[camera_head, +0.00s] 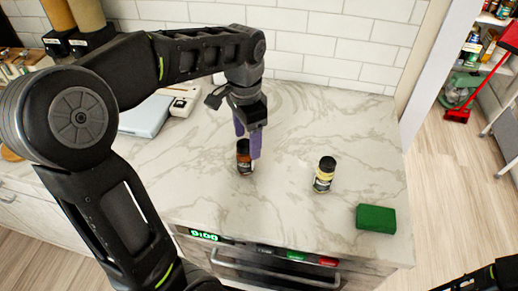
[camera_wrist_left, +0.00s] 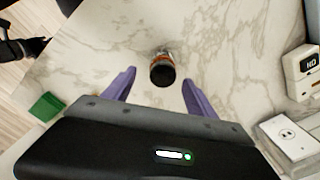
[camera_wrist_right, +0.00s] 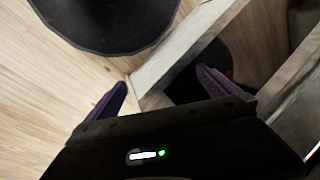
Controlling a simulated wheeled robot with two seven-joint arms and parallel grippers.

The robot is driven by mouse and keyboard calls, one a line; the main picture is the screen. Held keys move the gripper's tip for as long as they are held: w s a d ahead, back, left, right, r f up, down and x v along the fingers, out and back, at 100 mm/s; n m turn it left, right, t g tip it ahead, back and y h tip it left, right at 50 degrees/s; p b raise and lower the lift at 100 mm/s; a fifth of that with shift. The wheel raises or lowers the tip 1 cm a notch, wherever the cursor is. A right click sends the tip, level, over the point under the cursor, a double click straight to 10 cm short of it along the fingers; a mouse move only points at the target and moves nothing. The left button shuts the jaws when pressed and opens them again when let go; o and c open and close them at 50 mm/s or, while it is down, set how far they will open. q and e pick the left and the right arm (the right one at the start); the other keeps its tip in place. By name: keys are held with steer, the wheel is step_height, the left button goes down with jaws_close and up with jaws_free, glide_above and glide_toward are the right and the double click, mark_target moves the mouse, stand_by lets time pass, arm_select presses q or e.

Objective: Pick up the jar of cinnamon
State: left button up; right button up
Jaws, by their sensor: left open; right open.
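A reddish-brown jar with a black lid (camera_head: 244,158), apparently the cinnamon, stands upright on the marble counter. Its label is too small to read. My left gripper (camera_head: 248,142) is open just above and around it, and one finger partly covers it in the head view. In the left wrist view the jar (camera_wrist_left: 162,70) lies between the two spread purple fingers (camera_wrist_left: 158,80), apart from both. My right gripper (camera_wrist_right: 161,80) is open and empty, low over the wood floor and away from the counter.
A yellowish jar with a black lid (camera_head: 324,175) and a green sponge (camera_head: 376,218) sit to the right on the counter (camera_head: 300,120). A white scale-like device (camera_head: 146,116) and a small white box (camera_head: 182,100) are at the left. The counter between the jars is clear.

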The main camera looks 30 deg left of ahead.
mark_target(245, 159)
arm_select(q)
steer(key=shift+s+a, duration=0.1)
steer(key=shift+s, duration=0.1)
steer(key=shift+f, duration=0.1)
steer(key=shift+f, duration=1.2)
steer(key=shift+a+f+p, duration=0.2)
steer(key=shift+f+p, duration=0.6)
steer(key=shift+f, duration=1.8)
steer(key=shift+c, duration=0.4)
jaws_close()
